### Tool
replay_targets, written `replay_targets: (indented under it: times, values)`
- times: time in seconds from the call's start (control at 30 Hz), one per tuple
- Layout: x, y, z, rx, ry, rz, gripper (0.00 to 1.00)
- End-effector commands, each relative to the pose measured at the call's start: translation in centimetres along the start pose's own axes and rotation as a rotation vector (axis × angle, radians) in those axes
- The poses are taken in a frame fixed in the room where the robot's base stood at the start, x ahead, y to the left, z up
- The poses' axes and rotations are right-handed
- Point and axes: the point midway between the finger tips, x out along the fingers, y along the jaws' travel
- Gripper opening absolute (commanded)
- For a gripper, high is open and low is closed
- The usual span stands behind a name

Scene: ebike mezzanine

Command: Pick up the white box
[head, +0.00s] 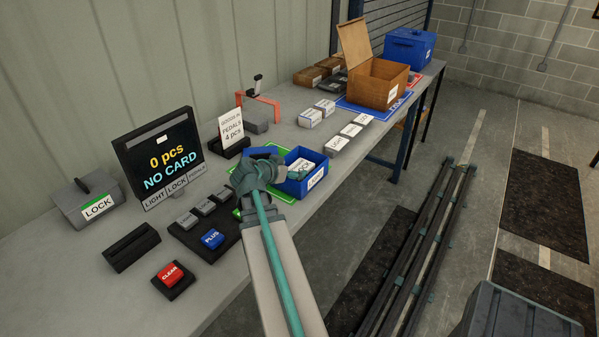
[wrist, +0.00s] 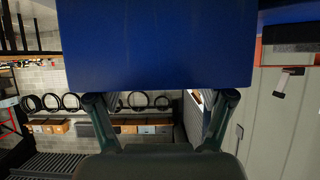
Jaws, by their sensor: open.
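Two small white boxes with labels, a nearer one (head: 309,118) and a farther one (head: 325,106), stand on the grey bench (head: 300,141) in the head view. Three low grey blocks with white tops (head: 351,130) lie in a row to their right. My gripper (wrist: 162,98) is open, its two fingers spread in the wrist view. In the head view it is near the blue bin (head: 313,180), short of the white boxes, its fingertips not clearly visible. A large blue surface (wrist: 155,45) fills the upper middle of the wrist view; I cannot tell what it belongs to.
The blue bin holds labelled items on a green mat. A sign (head: 231,126), a display (head: 160,160) and buttons stand to the left. An open wooden box (head: 378,84) on a blue mat and a blue case (head: 409,47) stand farther back. Bare bench surrounds the white boxes.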

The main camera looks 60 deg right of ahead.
Motion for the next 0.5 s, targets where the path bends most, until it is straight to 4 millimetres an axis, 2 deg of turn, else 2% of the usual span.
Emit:
replay_targets:
  times: [0.23, 0.5]
  values:
    - [2.9, -0.1, 0.0, 0.000, -0.001, 0.001, 0.80]
    - [3.5, 0.0, 0.2, 0.000, 0.000, 0.000, 0.80]
